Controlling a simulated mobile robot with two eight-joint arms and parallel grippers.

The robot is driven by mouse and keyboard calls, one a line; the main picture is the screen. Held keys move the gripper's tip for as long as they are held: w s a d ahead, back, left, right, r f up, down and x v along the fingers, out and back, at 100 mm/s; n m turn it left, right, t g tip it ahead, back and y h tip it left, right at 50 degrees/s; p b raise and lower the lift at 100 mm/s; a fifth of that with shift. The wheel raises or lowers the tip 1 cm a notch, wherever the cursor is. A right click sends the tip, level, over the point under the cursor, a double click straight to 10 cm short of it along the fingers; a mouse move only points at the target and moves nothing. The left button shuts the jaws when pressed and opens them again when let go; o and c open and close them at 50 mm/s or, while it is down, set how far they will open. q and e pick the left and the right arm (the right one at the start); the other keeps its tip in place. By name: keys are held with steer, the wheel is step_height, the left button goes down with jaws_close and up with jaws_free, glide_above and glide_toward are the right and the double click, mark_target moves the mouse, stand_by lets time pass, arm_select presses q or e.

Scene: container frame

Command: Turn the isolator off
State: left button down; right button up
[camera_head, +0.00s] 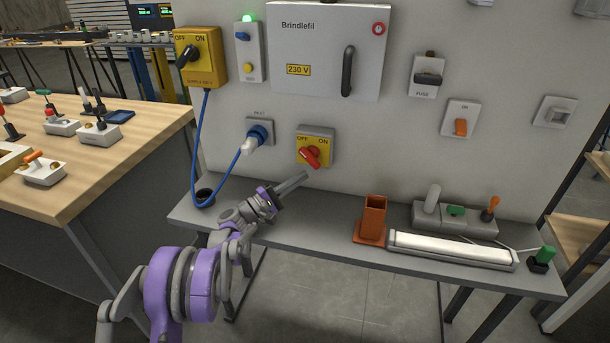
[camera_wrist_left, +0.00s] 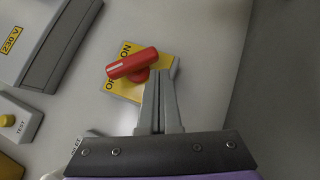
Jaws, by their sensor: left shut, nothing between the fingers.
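The red isolator handle (camera_head: 311,157) sits on a yellow plate (camera_head: 326,144) marked OFF on the left and ON on the right, low on the grey wall panel. The handle is tilted in the head view. I cannot tell for sure which mark it points to. In the left wrist view the red handle (camera_wrist_left: 131,64) lies across the yellow plate (camera_wrist_left: 128,92), partly covering the lettering. My left gripper (camera_head: 303,177) is shut and empty, just below the handle. Its fingertips (camera_wrist_left: 161,73) are close beside the handle, with a small gap in the head view. My right gripper is not in view.
A blue plug and cable (camera_head: 258,137) sit left of the isolator. A yellow supply switch (camera_head: 200,57) with a black handle is farther left. Below, a grey shelf (camera_head: 330,224) holds an orange holder (camera_head: 373,217) and a white tube (camera_head: 450,249).

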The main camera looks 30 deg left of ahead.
arm_select(q)
steer(key=v, duration=0.8)
steer(key=shift+s+a, duration=0.15)
steer(key=shift+a, duration=0.05)
